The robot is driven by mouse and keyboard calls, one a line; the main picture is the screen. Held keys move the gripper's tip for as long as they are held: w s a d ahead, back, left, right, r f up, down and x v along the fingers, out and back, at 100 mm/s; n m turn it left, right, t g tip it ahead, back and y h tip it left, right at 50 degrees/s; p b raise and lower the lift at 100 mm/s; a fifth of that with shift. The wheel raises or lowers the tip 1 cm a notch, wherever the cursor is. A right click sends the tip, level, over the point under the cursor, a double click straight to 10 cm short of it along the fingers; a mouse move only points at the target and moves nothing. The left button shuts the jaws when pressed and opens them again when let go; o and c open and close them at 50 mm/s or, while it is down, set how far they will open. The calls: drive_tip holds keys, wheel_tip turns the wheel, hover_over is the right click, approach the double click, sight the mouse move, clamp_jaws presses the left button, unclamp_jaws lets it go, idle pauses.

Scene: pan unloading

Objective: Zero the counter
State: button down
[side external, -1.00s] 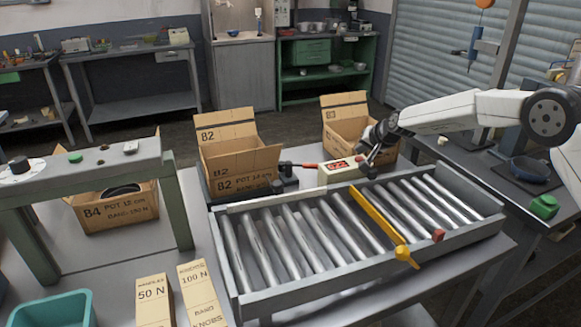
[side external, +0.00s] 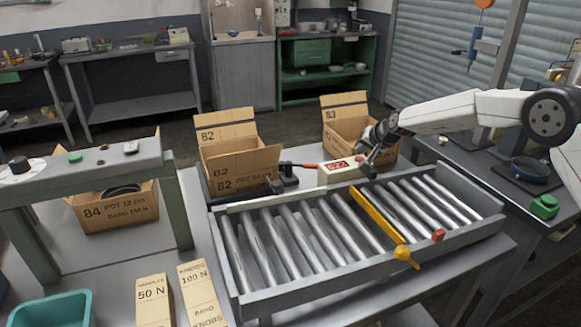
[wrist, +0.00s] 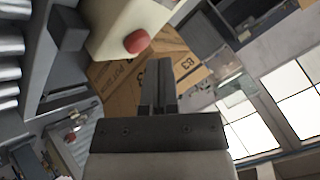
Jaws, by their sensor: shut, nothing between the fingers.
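The counter (side external: 338,173) is a cream box with a red lit display, standing at the back edge of the roller conveyor. In the wrist view the counter (wrist: 112,22) shows at the top, with a red button (wrist: 136,41) on its side. My gripper (side external: 367,167) is at the counter's right end in the side view. In the wrist view my gripper (wrist: 158,66) is shut and empty, its fingertips just below the red button. A small gap seems to show there; I cannot tell whether they touch the counter.
The roller conveyor (side external: 375,262) has a yellow bar (side external: 378,215) across it and a red knob (side external: 438,235) at its front rail. Cardboard boxes B2 (side external: 236,165) and B3 (side external: 343,112) stand behind it. The rollers are empty.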

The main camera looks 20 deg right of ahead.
sight(361, 159)
drive_tip(key=shift+f, duration=0.9)
idle(1.4)
drive_tip(key=shift+r, duration=0.9)
drive_tip(key=shift+r, duration=2.55)
drive_tip(key=shift+s, duration=0.1)
drive_tip(key=s+f+n+g, duration=0.2)
drive_tip(key=s, duration=1.2)
drive_tip(key=s+a+f+n+g, duration=0.1)
drive_tip(key=s+f+n+g, duration=0.1)
drive_tip(key=s, duration=1.2)
drive_tip(key=s+f+n+g+h, duration=0.1)
drive_tip(key=s+f+n+g, duration=0.1)
drive_tip(key=s, duration=1.2)
drive_tip(key=shift+a+f+n+g, duration=0.3)
drive_tip(key=shift+f+n, duration=0.45)
drive_tip(key=shift+n, duration=0.15)
